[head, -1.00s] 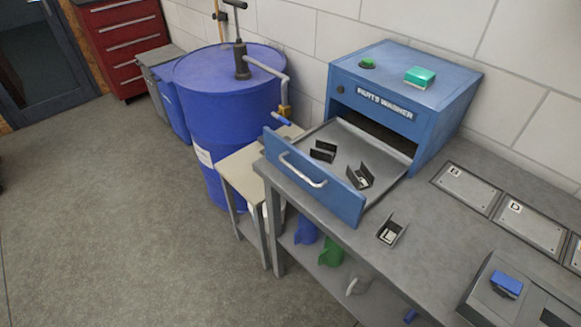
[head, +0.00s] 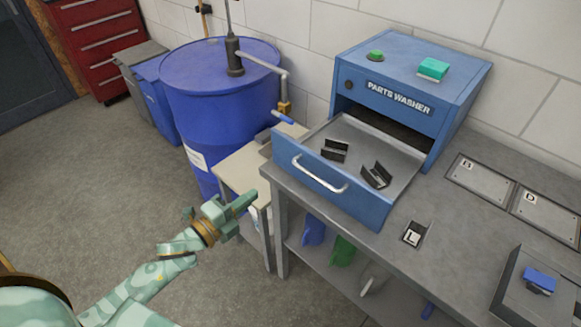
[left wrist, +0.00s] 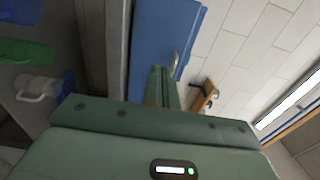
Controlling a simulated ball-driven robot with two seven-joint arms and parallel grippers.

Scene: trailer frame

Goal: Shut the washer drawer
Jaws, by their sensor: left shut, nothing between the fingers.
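The blue parts washer (head: 420,85) stands on the grey bench against the wall. Its drawer (head: 325,185) is pulled well out, with a blue front and a silver bar handle (head: 318,176). Two small dark brackets (head: 334,151) lie in the drawer's grey tray. My left gripper (head: 248,200) is shut and empty, in front of and to the left of the drawer front, apart from it in the head view. In the left wrist view, the gripper fingers (left wrist: 162,85) point toward the blue drawer front (left wrist: 155,40) and its handle. My right gripper is not in view.
A bracket marked L (head: 414,235) lies on the bench (head: 450,250) right of the drawer. A blue drum (head: 215,100) and a small pale table (head: 245,170) stand left of the washer. Jugs hang or stand under the bench. Floor at left is open.

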